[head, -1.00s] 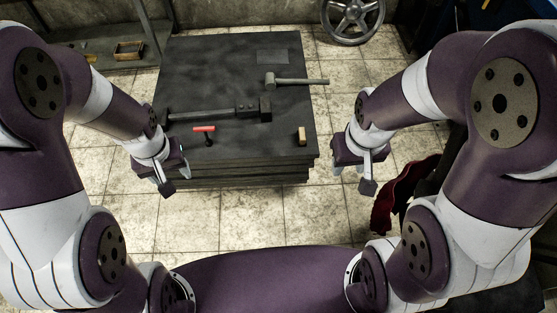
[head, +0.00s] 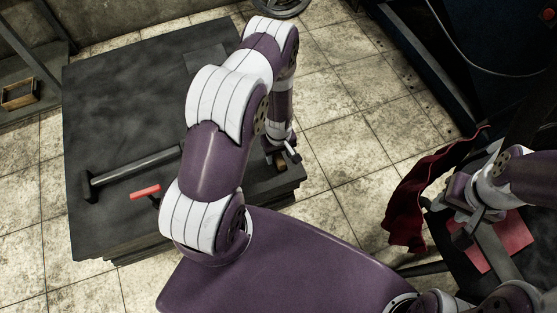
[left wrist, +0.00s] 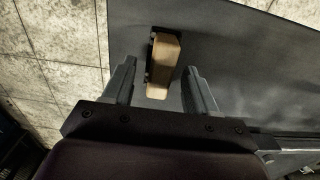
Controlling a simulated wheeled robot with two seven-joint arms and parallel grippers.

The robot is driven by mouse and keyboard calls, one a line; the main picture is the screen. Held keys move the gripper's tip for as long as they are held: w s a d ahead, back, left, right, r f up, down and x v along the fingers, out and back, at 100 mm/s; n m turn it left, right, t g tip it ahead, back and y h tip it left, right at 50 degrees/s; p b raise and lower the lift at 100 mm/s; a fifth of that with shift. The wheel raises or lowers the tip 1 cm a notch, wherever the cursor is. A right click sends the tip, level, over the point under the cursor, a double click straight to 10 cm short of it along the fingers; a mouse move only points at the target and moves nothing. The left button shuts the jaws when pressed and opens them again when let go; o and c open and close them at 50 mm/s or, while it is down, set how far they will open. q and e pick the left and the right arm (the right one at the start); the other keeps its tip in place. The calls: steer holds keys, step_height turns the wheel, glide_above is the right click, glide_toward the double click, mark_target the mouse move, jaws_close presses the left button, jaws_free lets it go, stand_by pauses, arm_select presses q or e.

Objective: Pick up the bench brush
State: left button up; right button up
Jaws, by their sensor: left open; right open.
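The bench brush (left wrist: 163,65), a tan wooden block with a dark strip along its left side, lies on the dark worktable near its edge in the left wrist view. My left gripper (left wrist: 160,72) is open, with one finger on each side of the brush. The wrist view does not clearly show whether the fingers touch it. In the head view my left gripper (head: 284,155) is over the table's right edge, and I cannot make out the brush there. My right gripper (head: 470,228) is open and away at the right, over another dark surface.
The dark worktable (head: 105,75) bears a long-handled hammer (head: 130,168) and a red-handled tool (head: 146,191). A dark red cloth (head: 412,200) hangs at the right, near a red flat piece (head: 505,240). Tiled floor (head: 345,130) lies open between.

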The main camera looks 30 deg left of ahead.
arm_select(q)
steer(key=shift+f, duration=0.9)
steer(key=c, duration=1.1)
steer(key=shift+o, duration=0.2)
steer(key=shift+r, duration=0.55)
steer(key=r, duration=0.1)
steer(key=r+p, duration=0.1)
steer(key=r, duration=0.2)
steer(key=shift+w+d, duration=0.35)
steer(key=shift+w, duration=0.05)
steer(key=w+d+r+p, duration=0.1)
steer(key=w+d+r, duration=0.5)
steer(key=w+d, duration=0.1)
steer(key=shift+w, duration=0.45)
